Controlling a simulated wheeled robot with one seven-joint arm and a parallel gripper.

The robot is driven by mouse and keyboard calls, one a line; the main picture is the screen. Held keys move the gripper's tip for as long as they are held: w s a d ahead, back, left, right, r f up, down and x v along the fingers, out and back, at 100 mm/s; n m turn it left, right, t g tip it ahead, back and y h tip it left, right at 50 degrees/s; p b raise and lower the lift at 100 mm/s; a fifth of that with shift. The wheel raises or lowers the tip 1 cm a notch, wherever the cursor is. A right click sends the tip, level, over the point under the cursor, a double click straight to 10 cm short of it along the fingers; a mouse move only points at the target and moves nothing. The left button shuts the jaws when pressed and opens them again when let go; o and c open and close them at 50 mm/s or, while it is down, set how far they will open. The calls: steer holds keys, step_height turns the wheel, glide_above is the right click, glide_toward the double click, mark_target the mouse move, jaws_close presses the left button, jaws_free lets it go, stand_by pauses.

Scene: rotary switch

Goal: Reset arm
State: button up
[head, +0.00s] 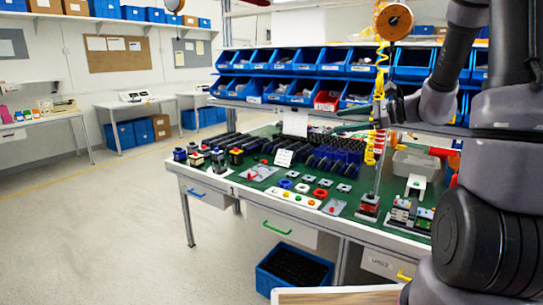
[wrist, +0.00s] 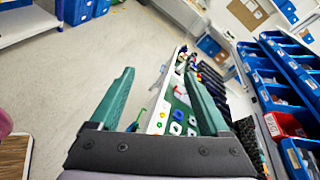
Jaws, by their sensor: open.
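My gripper (head: 352,119) is held up in the air above the green-topped workbench (head: 262,190) in the head view. Its two green fingers stand wide apart in the wrist view (wrist: 159,76), with nothing between them. Beyond the fingers, the wrist view shows the bench's white edge (wrist: 157,121) and several small parts on it. Small switch-like units (head: 195,159) stand upright at the bench's left end. A panel with a red part (head: 334,207) lies near the front edge. I cannot tell which unit is the rotary switch.
Rows of blue bins (head: 288,60) rise behind the bench, with one red bin (head: 327,100) among them. A yellow coiled hose (head: 381,75) hangs close to my arm. A blue crate (head: 293,270) is on the floor below. The floor at left is clear.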

steer(key=s+a+r+n+g+h, duration=0.1)
steer(key=s+r+n+g+h, duration=0.25)
steer(key=s, duration=0.55)
steer(key=s+a+r+n+h, duration=0.15)
steer(key=s+n+h, duration=0.25)
steer(key=s+n, duration=0.4)
steer(key=s+d+r+n+t+h, duration=0.2)
steer(key=s+d+r+t+h, duration=0.1)
steer(key=s+d+r+t, duration=0.1)
steer(key=shift+s+d+h, duration=0.35)
steer(key=shift+s+d, duration=0.2)
steer(key=shift+d, duration=0.3)
